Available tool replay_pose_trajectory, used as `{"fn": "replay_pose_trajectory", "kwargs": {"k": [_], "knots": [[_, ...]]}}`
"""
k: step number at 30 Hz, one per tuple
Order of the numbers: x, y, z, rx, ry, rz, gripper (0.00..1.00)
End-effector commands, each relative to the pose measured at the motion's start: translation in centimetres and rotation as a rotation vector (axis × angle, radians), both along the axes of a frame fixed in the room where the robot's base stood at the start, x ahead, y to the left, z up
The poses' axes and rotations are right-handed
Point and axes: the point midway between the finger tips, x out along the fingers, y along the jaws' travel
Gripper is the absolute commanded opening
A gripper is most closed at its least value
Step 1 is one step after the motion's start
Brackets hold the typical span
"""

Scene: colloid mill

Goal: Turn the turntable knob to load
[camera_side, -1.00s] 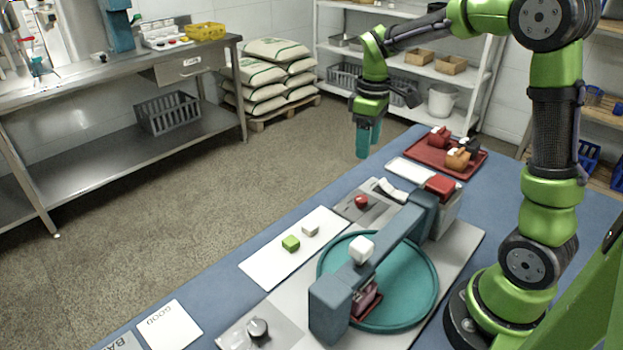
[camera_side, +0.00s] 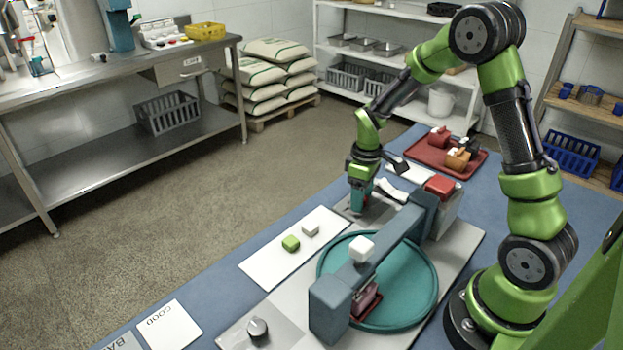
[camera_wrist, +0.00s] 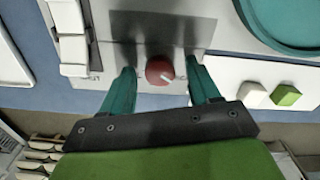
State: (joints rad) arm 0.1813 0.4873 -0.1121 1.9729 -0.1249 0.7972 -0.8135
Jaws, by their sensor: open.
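The red knob (camera_wrist: 160,70) with a white pointer mark sits on a grey metal plate (camera_wrist: 150,25) in the wrist view. My gripper (camera_wrist: 162,82) is open, with one teal finger on each side of the knob and a gap between each finger and it. In the side view my gripper (camera_side: 358,200) is low over the plate and hides the knob. Lettering beside the knob is partly hidden by the fingers and cannot be read.
A white mat (camera_side: 285,262) holds a green cube (camera_side: 291,243) and a pale cube (camera_side: 310,230). A second knob (camera_side: 257,327) sits at the front. A red tray (camera_side: 470,168) with several items and a red-topped box (camera_side: 440,187) stand behind.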

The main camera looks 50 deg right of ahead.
Motion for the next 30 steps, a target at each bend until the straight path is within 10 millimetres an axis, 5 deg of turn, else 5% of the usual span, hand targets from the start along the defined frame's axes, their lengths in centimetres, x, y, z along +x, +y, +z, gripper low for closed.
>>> {"fn": "replay_pose_trajectory", "kwargs": {"k": [5, 16, 30], "knots": [[0.00, 0.01, 0.00, 0.000, 0.000, 0.000, 0.61], [0.01, 0.00, 0.04, 0.000, 0.000, 0.000, 0.05], [0.03, 0.04, 0.07, 0.001, -0.001, -0.126, 0.05]]}}
